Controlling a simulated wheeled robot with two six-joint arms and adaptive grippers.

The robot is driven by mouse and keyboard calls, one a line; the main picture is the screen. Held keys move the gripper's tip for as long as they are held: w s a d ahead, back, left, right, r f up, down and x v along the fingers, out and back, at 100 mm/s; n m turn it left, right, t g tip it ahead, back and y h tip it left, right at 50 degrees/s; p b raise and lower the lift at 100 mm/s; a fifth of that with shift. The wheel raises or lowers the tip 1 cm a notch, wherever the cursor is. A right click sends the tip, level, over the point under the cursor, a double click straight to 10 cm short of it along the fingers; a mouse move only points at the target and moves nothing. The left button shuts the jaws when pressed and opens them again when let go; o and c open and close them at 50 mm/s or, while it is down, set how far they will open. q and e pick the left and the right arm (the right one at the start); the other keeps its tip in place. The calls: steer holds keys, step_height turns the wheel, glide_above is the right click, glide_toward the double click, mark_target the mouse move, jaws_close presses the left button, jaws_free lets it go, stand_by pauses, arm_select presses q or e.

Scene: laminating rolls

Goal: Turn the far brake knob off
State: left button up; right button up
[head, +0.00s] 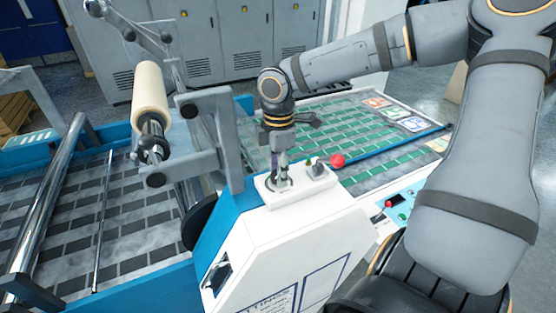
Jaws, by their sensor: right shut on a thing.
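My right gripper (281,168) points down at the white plate (296,187) on top of the machine's white housing. It is shut on a brake knob, which is mostly hidden by the fingers at the plate's left part. A second knob (318,169), grey and small, stands on the same plate just right of the gripper, apart from it. The pictures do not show clearly which way the held knob is turned. My left gripper is not in view.
A red ball-ended handle (337,160) is close to the right of the plate. A grey bracket (222,135) and a cream roll (150,98) stand to the left. A control panel with buttons (403,207) is at the right. Grey lockers (245,40) line the back.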

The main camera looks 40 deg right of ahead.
steer(key=shift+w+d+r+n, duration=0.1)
steer(key=shift+r+n, duration=0.05)
steer(key=shift+n, duration=0.35)
stand_by(0.3)
steer(key=o, duration=0.9)
steer(key=shift+c, duration=0.2)
steer(key=o, duration=0.3)
step_height(320, 180, up, 12)
steer(key=shift+f, duration=0.1)
